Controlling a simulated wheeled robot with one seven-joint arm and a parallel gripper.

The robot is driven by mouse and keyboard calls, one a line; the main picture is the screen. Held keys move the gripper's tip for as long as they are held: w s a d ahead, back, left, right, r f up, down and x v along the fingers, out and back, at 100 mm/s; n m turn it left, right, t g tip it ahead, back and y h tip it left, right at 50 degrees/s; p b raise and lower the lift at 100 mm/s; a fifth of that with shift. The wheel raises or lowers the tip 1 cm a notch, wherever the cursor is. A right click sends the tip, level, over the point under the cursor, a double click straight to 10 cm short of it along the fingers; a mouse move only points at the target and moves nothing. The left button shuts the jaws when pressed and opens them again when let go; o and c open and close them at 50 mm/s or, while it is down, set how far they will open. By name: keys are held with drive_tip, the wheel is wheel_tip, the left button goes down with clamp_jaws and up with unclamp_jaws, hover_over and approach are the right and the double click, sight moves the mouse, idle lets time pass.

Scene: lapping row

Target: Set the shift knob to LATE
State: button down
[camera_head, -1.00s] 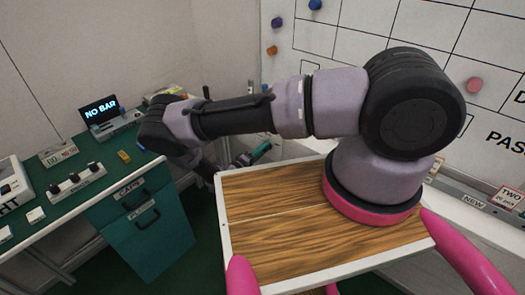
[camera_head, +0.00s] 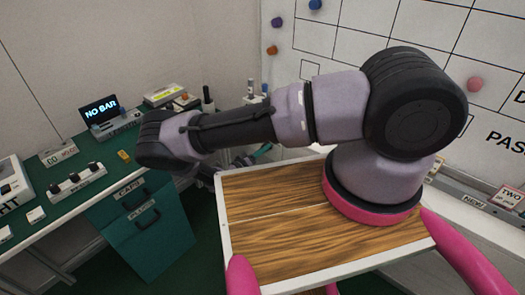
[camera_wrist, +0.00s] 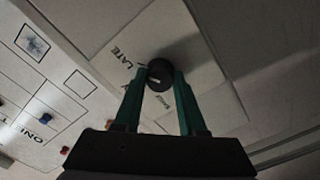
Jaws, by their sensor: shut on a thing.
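The shift knob (camera_wrist: 160,73) is a dark round knob with a pale pointer mark, set on a light plate (camera_wrist: 190,45) in the wrist view. The word LATE (camera_wrist: 123,57) is printed on the plate to the knob's upper left; smaller lettering nearer the knob is too small to read. The pointer's exact setting is unclear. My gripper (camera_wrist: 160,85) is shut on the knob, with one green finger on each side. In the head view my gripper (camera_head: 258,154) is partly hidden behind my forearm, and the knob cannot be made out.
A green desk (camera_head: 100,195) stands at the left with a NO BAR screen (camera_head: 99,109), a block of several black knobs (camera_head: 76,182) and a yellow piece (camera_head: 123,155). A whiteboard (camera_head: 400,30) with coloured magnets is on the wall behind my arm.

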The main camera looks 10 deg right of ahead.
idle(0.3)
drive_tip(key=shift+c, duration=2.3)
unclamp_jaws()
drive_tip(key=shift+a, duration=0.1)
drive_tip(key=v, duration=1)
drive_tip(key=shift+s+a, duration=0.25)
